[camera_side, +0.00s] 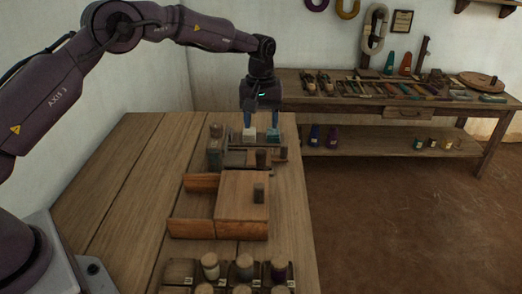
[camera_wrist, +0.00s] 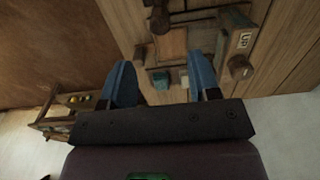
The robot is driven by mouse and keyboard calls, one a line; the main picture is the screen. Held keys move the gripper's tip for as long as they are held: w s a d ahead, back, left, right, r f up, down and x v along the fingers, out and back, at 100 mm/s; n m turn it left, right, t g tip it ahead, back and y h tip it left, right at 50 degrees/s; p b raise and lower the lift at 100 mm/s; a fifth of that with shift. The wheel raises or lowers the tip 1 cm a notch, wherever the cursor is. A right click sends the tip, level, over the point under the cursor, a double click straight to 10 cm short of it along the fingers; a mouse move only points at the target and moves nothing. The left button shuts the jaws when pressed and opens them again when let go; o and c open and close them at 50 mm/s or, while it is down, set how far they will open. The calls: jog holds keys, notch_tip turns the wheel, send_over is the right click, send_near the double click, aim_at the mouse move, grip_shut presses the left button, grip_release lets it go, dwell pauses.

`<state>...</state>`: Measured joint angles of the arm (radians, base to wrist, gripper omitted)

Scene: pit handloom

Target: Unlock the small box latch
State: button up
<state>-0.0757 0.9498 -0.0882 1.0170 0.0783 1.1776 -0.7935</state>
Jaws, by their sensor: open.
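My gripper (camera_side: 261,124) points down with its two blue fingers apart, at the far end of the wooden table. Its fingers also show in the wrist view (camera_wrist: 160,62), open with nothing held between them. A small latch-like wooden assembly (camera_side: 236,158) with a dark upright knob (camera_side: 261,158) lies just in front of the gripper. A pale block (camera_side: 249,133) and a teal block (camera_side: 272,135) sit at its far side, below the fingers. The teal block also shows in the wrist view (camera_wrist: 160,78). Whether the fingers touch either block, and the latch's exact state, I cannot tell.
A rack of several jars (camera_side: 244,266) is at the near edge. The table's left side is clear. A tool bench (camera_side: 300,105) stands behind.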

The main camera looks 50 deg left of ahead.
aim_at(261, 151)
notch_tip(261, 151, down, 9)
jog(key=shift+f, duration=0.1)
dwell(0.3)
jog(key=c, duration=0.9)
